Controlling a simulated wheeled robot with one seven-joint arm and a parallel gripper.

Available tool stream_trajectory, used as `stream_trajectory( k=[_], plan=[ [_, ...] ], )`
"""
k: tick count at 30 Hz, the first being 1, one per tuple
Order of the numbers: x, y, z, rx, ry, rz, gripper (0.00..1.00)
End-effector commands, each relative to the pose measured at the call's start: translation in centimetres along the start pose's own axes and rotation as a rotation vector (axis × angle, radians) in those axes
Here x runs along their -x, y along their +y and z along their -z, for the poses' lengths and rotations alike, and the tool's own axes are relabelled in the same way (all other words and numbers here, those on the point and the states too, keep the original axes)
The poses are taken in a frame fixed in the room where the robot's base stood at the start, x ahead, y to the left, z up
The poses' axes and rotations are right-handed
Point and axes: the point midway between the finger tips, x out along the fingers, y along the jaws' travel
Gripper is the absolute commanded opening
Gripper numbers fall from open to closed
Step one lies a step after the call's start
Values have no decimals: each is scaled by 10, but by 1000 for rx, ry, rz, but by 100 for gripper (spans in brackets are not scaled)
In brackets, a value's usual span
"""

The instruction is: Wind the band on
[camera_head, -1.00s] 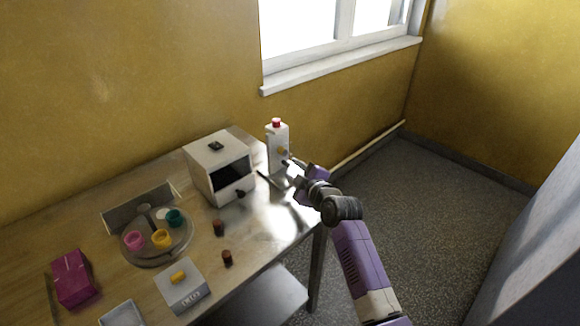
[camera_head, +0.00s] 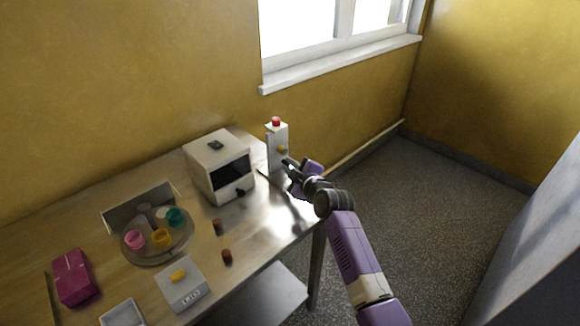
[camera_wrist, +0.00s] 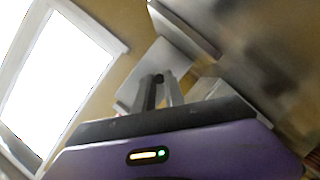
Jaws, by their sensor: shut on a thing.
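A white upright post (camera_head: 275,160) with a red cap (camera_head: 276,121) stands at the table's right end, against the wall side. A small yellow-orange knob (camera_head: 282,149) shows on its right face. My gripper (camera_head: 287,162) is at that face, just below the knob. In the wrist view my gripper's fingers (camera_wrist: 160,82) are close together in front of a pale box-like surface (camera_wrist: 153,66). They are shut on a small part at the post; the fingers hide it, so I cannot tell its shape.
A white box with a dark opening (camera_head: 219,166) stands left of the post. Farther left are a round tray (camera_head: 150,257) with coloured cups, two small brown pieces (camera_head: 227,256), a scale-like white box (camera_head: 182,287) and a magenta box (camera_head: 75,278). The floor on the right is clear.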

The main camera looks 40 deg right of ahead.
Motion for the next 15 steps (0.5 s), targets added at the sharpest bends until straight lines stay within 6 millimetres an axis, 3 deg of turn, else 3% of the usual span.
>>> stream_trajectory(
  k=[15],
  plan=[
    [2, 1, 4, -170, 0, 70, 0]
  ],
)
